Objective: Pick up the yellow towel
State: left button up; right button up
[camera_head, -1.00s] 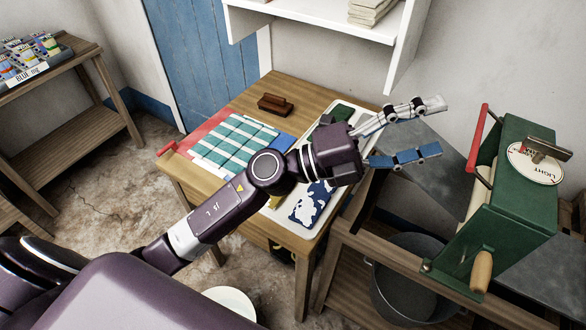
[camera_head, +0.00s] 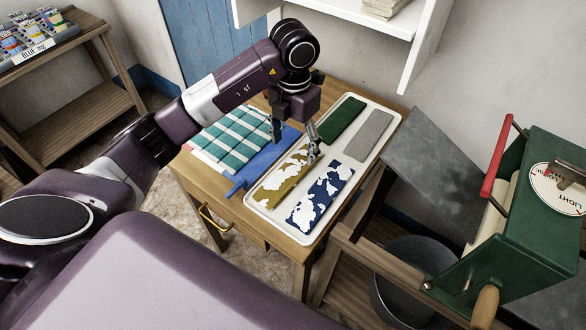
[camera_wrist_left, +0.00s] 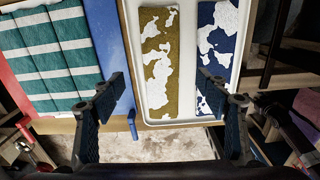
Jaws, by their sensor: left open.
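The yellow towel (camera_head: 272,188) is a mustard, white-patched folded strip. It lies flat in the near left part of a white tray (camera_head: 266,212) on the wooden table. The arm partly covers its far end in the head view. In the left wrist view the yellow towel (camera_wrist_left: 153,97) runs away from me between the fingers. My left gripper (camera_head: 295,138) points down, open and empty, over the towel's far end. Its two fingers also show in the left wrist view (camera_wrist_left: 160,82), spread to either side of the towel.
A blue-and-white towel (camera_head: 322,192), a green towel (camera_head: 342,119) and a grey towel (camera_head: 370,134) share the tray. A green mangle (camera_head: 530,225) stands right.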

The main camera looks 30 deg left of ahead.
aim_at(294, 168)
pick_arm(q)
notch_tip(294, 168, down, 2)
jog(key=shift+f, duration=0.1)
jog(key=shift+s+f+p, duration=0.1)
jog(key=shift+f+p, duration=0.25)
notch_tip(294, 168, down, 4)
jog(key=shift+d+r+p, duration=0.15)
jog(key=shift+r+p, duration=0.1)
jog(key=shift+p, duration=0.35)
jog(key=shift+f, duration=0.55)
jog(key=c, duration=1.5)
